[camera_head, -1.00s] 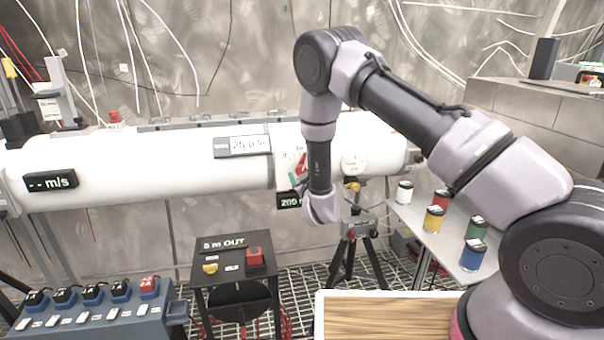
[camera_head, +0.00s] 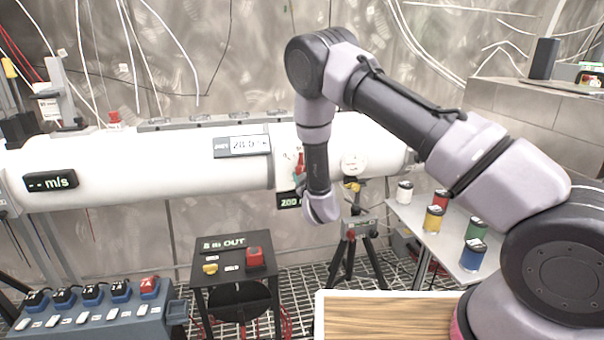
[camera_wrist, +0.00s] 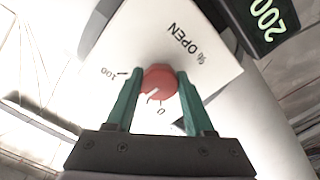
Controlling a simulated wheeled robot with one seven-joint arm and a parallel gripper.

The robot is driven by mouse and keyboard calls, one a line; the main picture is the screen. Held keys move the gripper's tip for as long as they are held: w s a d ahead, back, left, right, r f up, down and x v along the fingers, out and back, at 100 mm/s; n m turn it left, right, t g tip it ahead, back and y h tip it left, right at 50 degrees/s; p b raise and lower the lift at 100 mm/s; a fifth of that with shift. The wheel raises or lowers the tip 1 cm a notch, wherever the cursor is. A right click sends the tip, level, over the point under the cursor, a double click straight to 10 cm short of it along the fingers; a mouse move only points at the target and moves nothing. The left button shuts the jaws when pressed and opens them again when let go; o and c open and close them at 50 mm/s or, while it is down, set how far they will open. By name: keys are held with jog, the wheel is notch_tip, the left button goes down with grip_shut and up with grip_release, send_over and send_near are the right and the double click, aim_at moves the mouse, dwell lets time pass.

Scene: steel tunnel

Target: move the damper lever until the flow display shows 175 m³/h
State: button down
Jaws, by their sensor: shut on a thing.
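The damper lever (camera_wrist: 159,82) shows in the wrist view as a round red end over a white plate (camera_wrist: 187,57) marked "% OPEN", "100" and "0". My gripper (camera_wrist: 158,76) has its two green fingers shut on the red lever, one on each side. In the head view a red part of the lever (camera_head: 300,165) shows just left of my wrist, against the white pipe. The flow display (camera_head: 289,200) hangs under the pipe, partly hidden by my arm. In the wrist view the flow display (camera_wrist: 264,18) reads "200" in green, and its unit is cut off.
The white pipe (camera_head: 120,160) carries an "m/s" display (camera_head: 50,181) showing dashes and a temperature label (camera_head: 242,146). A black stand (camera_head: 233,254) with a red button is below. A tripod (camera_head: 355,235) and a table (camera_head: 408,210) with coloured cans stand right of my gripper.

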jog(key=shift+c, duration=1.4)
grip_release()
jog(key=v, duration=1)
jog(key=shift+s, duration=0.4)
jog(key=shift+d, duration=0.1)
